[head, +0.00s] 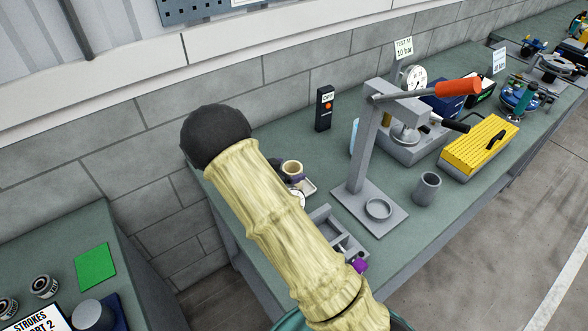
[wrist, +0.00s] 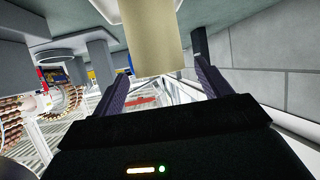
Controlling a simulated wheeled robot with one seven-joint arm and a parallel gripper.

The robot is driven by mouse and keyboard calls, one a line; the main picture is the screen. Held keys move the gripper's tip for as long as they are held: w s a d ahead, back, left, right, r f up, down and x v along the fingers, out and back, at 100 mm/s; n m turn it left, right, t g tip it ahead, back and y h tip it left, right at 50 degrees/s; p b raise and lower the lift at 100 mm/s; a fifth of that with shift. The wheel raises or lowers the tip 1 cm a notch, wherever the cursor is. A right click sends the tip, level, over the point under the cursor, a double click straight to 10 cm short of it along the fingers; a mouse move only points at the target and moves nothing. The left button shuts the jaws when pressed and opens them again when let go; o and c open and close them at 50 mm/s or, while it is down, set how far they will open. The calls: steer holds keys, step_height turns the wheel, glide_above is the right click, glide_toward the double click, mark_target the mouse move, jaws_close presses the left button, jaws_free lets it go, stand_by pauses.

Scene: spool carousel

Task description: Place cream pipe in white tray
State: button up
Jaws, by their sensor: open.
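The cream pipe (head: 292,167) stands upright at the white tray (head: 308,188), mostly hidden in the head view by my arm and gripper. In the wrist view the cream pipe (wrist: 152,38) fills the top middle, with one end cut off by the frame edge. A white tray edge (wrist: 105,9) shows beside it. My gripper (wrist: 165,88) is open, its two dark fingers spread either side of the pipe's free end with gaps showing. In the head view only a bit of my gripper (head: 296,178) shows beside the pipe. The pipe's base on the tray is hidden.
A grey press (head: 366,150) with an orange handle stands right of the tray. A grey cup (head: 427,189), a yellow case (head: 478,147) and a grey divided tray (head: 336,232) are on the green bench. A block wall (head: 300,66) runs close behind.

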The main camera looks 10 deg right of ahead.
steer(key=v, duration=0.7)
steer(key=shift+s+a+b, duration=0.2)
steer(key=shift+a+b, duration=0.05)
steer(key=shift+b, duration=0.2)
steer(key=shift+r, duration=0.15)
step_height(320, 180, up, 10)
steer(key=p, duration=1)
